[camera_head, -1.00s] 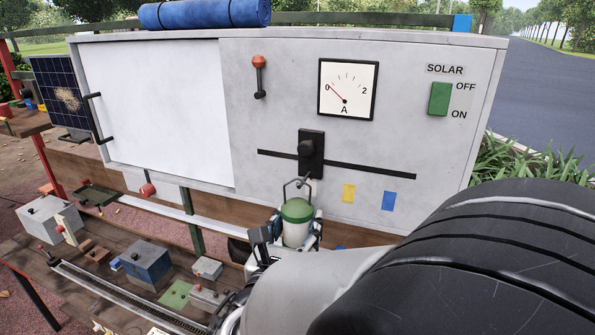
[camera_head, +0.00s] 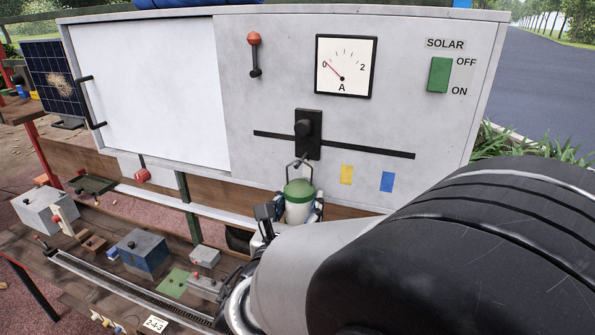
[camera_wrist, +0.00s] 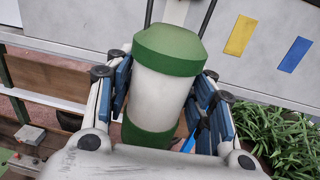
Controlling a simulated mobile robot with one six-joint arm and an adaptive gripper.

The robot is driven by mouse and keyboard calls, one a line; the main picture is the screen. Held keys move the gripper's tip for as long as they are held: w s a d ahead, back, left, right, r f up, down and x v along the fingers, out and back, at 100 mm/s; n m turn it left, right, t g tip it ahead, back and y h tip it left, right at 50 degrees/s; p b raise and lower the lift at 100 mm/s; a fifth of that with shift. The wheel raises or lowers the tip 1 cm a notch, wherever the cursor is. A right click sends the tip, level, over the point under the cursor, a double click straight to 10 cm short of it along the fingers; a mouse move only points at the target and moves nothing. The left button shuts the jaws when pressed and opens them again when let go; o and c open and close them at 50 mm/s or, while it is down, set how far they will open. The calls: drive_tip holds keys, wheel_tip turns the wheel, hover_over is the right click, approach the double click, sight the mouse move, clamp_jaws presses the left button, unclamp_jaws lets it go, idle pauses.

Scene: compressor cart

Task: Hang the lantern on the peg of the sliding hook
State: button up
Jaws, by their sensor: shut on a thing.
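The lantern (camera_head: 299,204) has a white body, a green cap and a thin wire bail on top. My gripper (camera_head: 290,213) is shut around its body and holds it upright in front of the panel. In the wrist view the lantern (camera_wrist: 162,90) stands between the blue finger pads of my gripper (camera_wrist: 165,100). The sliding hook (camera_head: 308,134) is a black plate with a round dark peg, on a dark horizontal rail (camera_head: 370,149). The bail's top lies just below the peg in the head view. I cannot tell the depth gap between bail and peg.
A yellow patch (camera_head: 346,175) and a blue patch (camera_head: 387,182) are on the grey panel (camera_head: 440,120) below the rail. A red-knobbed lever (camera_head: 254,54), a gauge (camera_head: 344,66) and a green solar switch (camera_head: 439,75) sit above. A cluttered wooden bench (camera_head: 90,270) is at lower left.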

drive_tip(key=shift+r, duration=0.1)
drive_tip(key=o, duration=1.5)
drive_tip(key=shift+s, duration=0.15)
